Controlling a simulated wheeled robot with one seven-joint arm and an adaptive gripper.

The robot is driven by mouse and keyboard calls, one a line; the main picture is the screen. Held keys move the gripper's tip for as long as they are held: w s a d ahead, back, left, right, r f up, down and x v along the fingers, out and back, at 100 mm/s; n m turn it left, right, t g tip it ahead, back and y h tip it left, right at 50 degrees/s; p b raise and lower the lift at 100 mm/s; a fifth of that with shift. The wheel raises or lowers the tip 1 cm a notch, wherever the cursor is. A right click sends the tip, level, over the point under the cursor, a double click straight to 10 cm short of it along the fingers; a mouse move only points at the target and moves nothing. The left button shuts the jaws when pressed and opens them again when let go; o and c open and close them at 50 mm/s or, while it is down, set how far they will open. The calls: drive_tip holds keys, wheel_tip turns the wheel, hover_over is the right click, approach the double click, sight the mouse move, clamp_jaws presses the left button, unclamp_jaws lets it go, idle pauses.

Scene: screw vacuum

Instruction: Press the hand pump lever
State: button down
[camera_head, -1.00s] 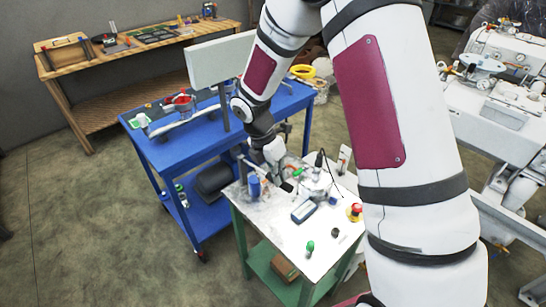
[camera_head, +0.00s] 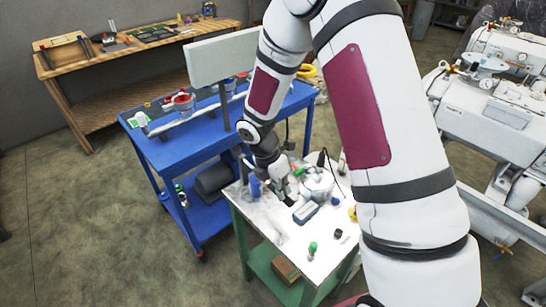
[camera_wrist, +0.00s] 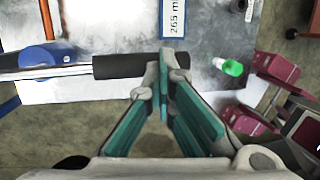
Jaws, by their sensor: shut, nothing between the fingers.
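In the wrist view the hand pump lever is a silver rod with a black grip (camera_wrist: 120,66), lying crosswise. Its rod runs left to the blue pump body (camera_wrist: 45,56). My gripper (camera_wrist: 164,72) is shut and empty, its teal-padded fingers meeting at the tips. The tips overlap the right end of the black grip in the picture; I cannot tell whether they touch it. In the head view my gripper (camera_head: 287,192) is low over the white tabletop, just right of the blue pump (camera_head: 254,187). The lever is mostly hidden there.
The white tabletop (camera_head: 272,237) also holds a meter (camera_head: 306,213), which shows its display in the wrist view (camera_wrist: 172,18). A green-capped item (camera_head: 312,248) stands near the front edge. A blue cart (camera_head: 180,150) stands at the left. The tabletop's front part is mostly clear.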

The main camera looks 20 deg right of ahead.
drive_tip(key=shift+s+f, duration=0.3)
drive_tip(key=shift+f, duration=0.05)
drive_tip(key=v, duration=1.2)
drive_tip(key=shift+w+r, duration=0.3)
drive_tip(key=shift+m+t+y, duration=0.7)
drive_tip(key=shift+m+y, duration=0.1)
drive_tip(key=r+p, duration=0.1)
drive_tip(key=p, duration=0.1)
drive_tip(key=r+p, duration=0.2)
drive_tip(key=p, duration=0.1)
drive_tip(key=w+d+r+p, duration=0.1)
drive_tip(key=r+p, duration=0.1)
drive_tip(key=shift+d, duration=0.1)
